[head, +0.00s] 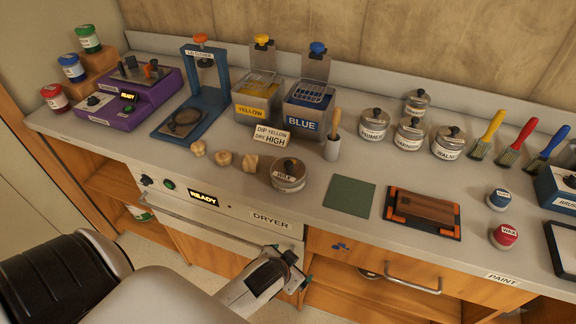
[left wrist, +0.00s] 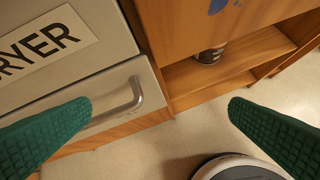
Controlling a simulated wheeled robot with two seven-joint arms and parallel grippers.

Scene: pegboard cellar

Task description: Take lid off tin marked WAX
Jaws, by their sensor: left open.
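A small round red tin (head: 503,236) with a label that seems to read WAX stands near the front right of the worktop. A silver lidded tin with a dark knob (head: 288,174) stands front centre; its small label is hard to read. My left gripper (head: 289,265) is open and empty in front of the cabinet, below the worktop edge and well left of the red tin. In the left wrist view its green fingers (left wrist: 160,106) are spread wide with nothing between them. My right gripper is not in view.
A blue-topped pot (head: 498,199) stands just behind the red tin. An orange-cornered tray (head: 424,230) and green mat (head: 349,195) lie to its left. Several silver tins (head: 408,133) and brushes (head: 516,143) stand behind. The dryer handle (left wrist: 128,96) and drawer handle (head: 412,285) project forward.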

